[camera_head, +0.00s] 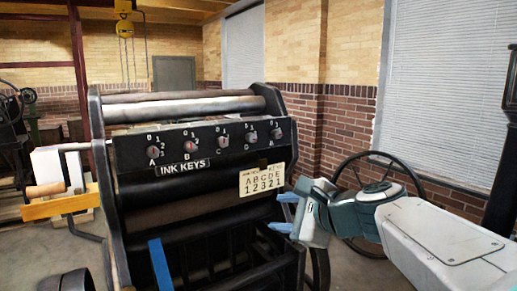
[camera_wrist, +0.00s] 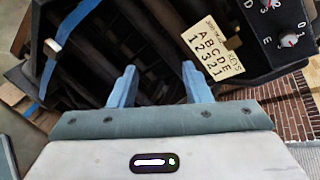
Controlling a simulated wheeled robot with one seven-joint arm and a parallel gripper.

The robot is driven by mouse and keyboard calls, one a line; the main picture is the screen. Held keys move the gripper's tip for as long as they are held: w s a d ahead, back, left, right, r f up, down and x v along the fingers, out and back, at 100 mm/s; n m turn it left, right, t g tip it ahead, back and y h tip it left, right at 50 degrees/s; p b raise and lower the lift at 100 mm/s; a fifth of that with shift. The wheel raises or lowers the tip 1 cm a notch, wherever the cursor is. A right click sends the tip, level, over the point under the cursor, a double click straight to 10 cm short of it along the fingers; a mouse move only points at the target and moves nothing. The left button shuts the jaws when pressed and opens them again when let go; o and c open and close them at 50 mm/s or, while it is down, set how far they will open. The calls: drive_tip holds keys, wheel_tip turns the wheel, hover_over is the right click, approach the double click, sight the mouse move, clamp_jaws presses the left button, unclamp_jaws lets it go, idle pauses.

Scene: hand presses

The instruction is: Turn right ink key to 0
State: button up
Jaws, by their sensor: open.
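The black ink key panel (camera_head: 203,140) on the hand press carries a row of round knobs lettered A to E. The rightmost ink key, E (camera_head: 276,133), is at the panel's right end; it also shows at the right of the wrist view (camera_wrist: 289,40). Its exact setting is too small to read surely. A cream card (camera_head: 262,180) below the panel reads A B C D E over 1 2 3 2 1. My gripper (camera_head: 283,212) is open and empty, its blue fingers below and right of key E, apart from it. Both fingers show in the wrist view (camera_wrist: 160,88).
Rollers (camera_head: 180,108) lie across the top of the press. A dark handwheel (camera_head: 420,180) stands behind my arm at right. A wooden-handled crank (camera_head: 45,189) and yellow board (camera_head: 60,206) are at left. A blue strip (camera_head: 160,265) hangs on the press front.

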sight(253, 139)
drive_tip(key=w+d+r+m+t+y, duration=0.1)
drive_tip(key=w+r+m+t+y, duration=0.1)
drive_tip(key=w+r+m+t, duration=0.55)
drive_tip(key=w+a+r+g, duration=0.1)
drive_tip(key=w+a, duration=0.1)
drive_tip(key=w, duration=0.1)
drive_tip(key=w+a+r+g+p, duration=0.1)
drive_tip(key=w+a, duration=0.2)
drive_tip(key=w+a+r+g, duration=0.1)
drive_tip(key=w+a, duration=0.1)
drive_tip(key=w, duration=0.1)
drive_tip(key=shift+w+a+r+m+p, duration=0.1)
drive_tip(key=shift+w+a+m+p, duration=0.1)
drive_tip(key=shift+a+m+p, duration=0.15)
clamp_jaws()
